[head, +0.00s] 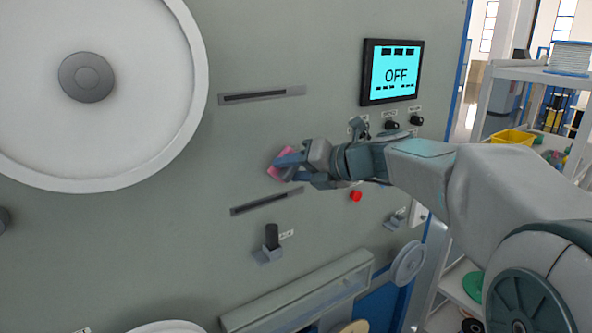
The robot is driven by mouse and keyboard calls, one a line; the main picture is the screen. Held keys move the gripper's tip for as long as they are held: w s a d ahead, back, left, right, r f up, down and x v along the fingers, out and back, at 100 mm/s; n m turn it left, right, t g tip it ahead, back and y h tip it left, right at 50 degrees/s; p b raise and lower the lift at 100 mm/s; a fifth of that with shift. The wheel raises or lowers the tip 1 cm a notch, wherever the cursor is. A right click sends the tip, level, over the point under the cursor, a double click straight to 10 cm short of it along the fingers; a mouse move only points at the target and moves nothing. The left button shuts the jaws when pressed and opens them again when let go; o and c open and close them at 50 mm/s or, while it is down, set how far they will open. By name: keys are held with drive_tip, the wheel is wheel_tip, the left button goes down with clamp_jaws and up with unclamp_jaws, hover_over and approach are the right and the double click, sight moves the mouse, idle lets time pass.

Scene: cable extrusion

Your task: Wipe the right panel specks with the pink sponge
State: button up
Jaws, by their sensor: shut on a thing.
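The pink sponge (276,171) is at the tip of my gripper (284,165), close against the grey machine panel (240,140). My gripper is shut on the sponge, and its fingers hide part of it. I cannot tell whether the sponge touches the panel. It sits between an upper slot (262,95) and a lower slot (267,202). No specks can be made out on the panel; the sponge and arm hide some of its surface.
A screen reading OFF (396,72) is above right, with black knobs (416,120) under it. A red button (356,196) is below my wrist. A black-handled lever (272,238) sticks out below the lower slot. A large white wheel (140,60) fills the upper left. Shelving (515,72) stands at right.

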drive_tip(key=shift+w+a+p, duration=0.5)
drive_tip(key=shift+w+a, duration=0.05)
drive_tip(key=shift+w, duration=0.25)
idle(0.4)
drive_tip(key=shift+d, duration=0.1)
drive_tip(key=w+d+p, duration=0.5)
drive_tip(key=d+p, duration=0.1)
drive_tip(key=d, duration=0.2)
drive_tip(key=shift+w, duration=0.35)
idle(0.6)
drive_tip(key=shift+r+p, duration=0.1)
drive_tip(key=shift+p, duration=0.25)
drive_tip(key=shift+s+a+p, duration=0.15)
drive_tip(key=shift+s+a, duration=0.8)
drive_tip(key=shift+a, duration=0.45)
drive_tip(key=shift+s+a+p, duration=0.1)
drive_tip(key=shift+s+a, duration=0.85)
drive_tip(key=shift+a, duration=0.4)
drive_tip(key=shift+s+a+p, duration=0.15)
drive_tip(key=shift+s+a, duration=0.8)
drive_tip(key=shift+a, duration=0.45)
